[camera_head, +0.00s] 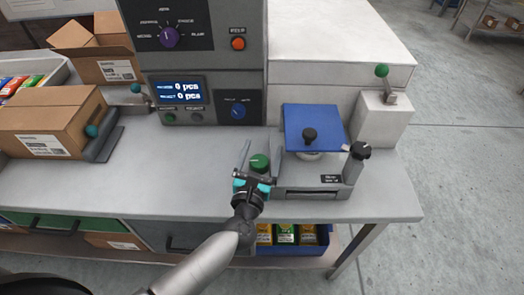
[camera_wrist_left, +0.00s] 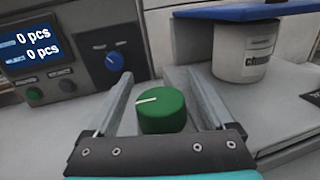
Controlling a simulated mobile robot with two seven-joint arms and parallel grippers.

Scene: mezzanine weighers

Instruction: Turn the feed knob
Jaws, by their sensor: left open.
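A round green knob (camera_head: 259,162) with a white pointer line sits low at the front of the machine, left of the blue-topped scale. It also shows in the left wrist view (camera_wrist_left: 163,113), its white line pointing left. I cannot read a label naming it the feed knob. My left gripper (camera_head: 260,146) is open, with one finger on each side of the green knob. In the left wrist view gaps show between the knob and both fingers (camera_wrist_left: 160,80). My right gripper is not in view.
A blue knob (camera_head: 238,112) and a display (camera_head: 180,90) reading 0 pcs are on the panel behind. The blue scale plate (camera_head: 296,119) stands right of my gripper. Cardboard boxes (camera_head: 55,110) are at left.

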